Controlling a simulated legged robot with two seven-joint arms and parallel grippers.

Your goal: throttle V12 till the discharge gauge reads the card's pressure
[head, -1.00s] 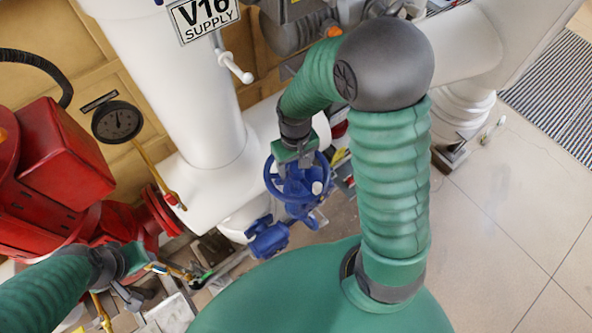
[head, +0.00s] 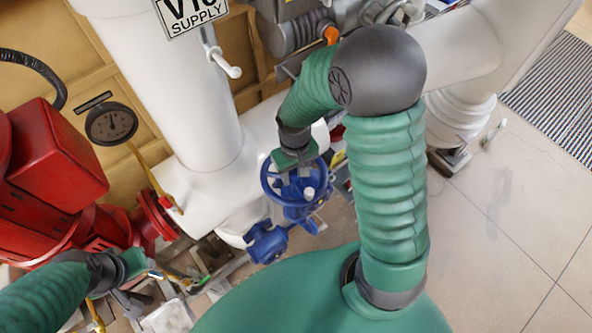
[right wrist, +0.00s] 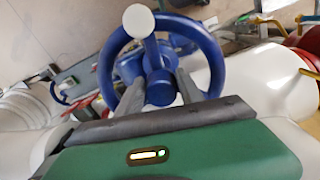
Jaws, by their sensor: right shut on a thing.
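A blue handwheel valve (head: 273,191) stands below the white pipe in the head view. The wheel, with a white-ended handle knob, also shows in the right wrist view (right wrist: 213,48). My right gripper (head: 297,180) is shut on the handwheel, with its fingers on either side of the hub in the right wrist view (right wrist: 158,88). No V12 tag or card is visible.
A white pipe (head: 178,95) carries a tag (head: 190,14) reading "SUPPLY", its top line partly cut off. Red machinery (head: 62,155) fills the left side. Tiled floor (head: 510,215) is clear at the right, with a striped grating (head: 560,90) beyond.

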